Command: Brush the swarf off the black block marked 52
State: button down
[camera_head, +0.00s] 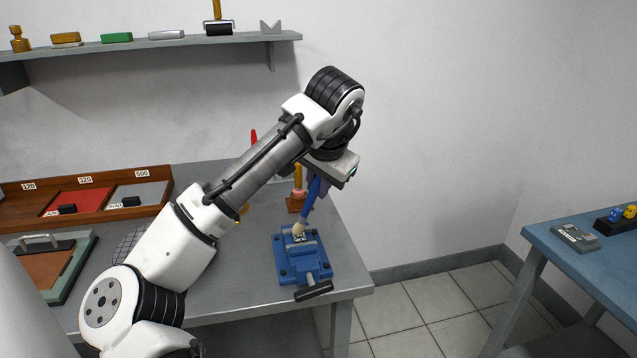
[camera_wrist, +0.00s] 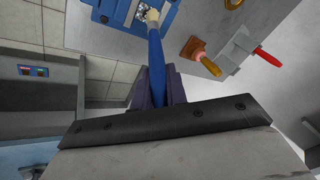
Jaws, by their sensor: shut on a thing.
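My gripper (camera_head: 319,184) is shut on the blue handle of a brush (camera_head: 310,197), which points down over the blue vise (camera_head: 289,268). The brush's pale bristles are at the vise jaws, touching or just above what lies there. In the wrist view, the brush (camera_wrist: 156,58) runs between my gripper's purple fingers (camera_wrist: 160,88) to the vise (camera_wrist: 103,21). Small bright and dark bits show at the jaws beside the bristles. The black block marked 52 cannot be made out there; the bristles partly cover the spot and no number is readable.
Left on the grey bench (camera_head: 235,283) is a wooden tray (camera_head: 165,211) with numbered compartments and small black blocks (camera_head: 67,209). A wooden-handled tool (camera_head: 297,180) stands behind the vise. A blue table (camera_head: 590,262) is at the right.

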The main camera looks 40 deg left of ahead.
jog(key=shift+f, duration=0.15)
jog(key=shift+w+a+p, duration=0.1)
jog(key=shift+w+p, duration=0.2)
jog(key=shift+w, duration=0.25)
jog(key=shift+s, duration=0.15)
jog(key=shift+s+d, duration=0.25)
jog(key=shift+s, duration=0.7)
jog(key=shift+w, duration=0.1)
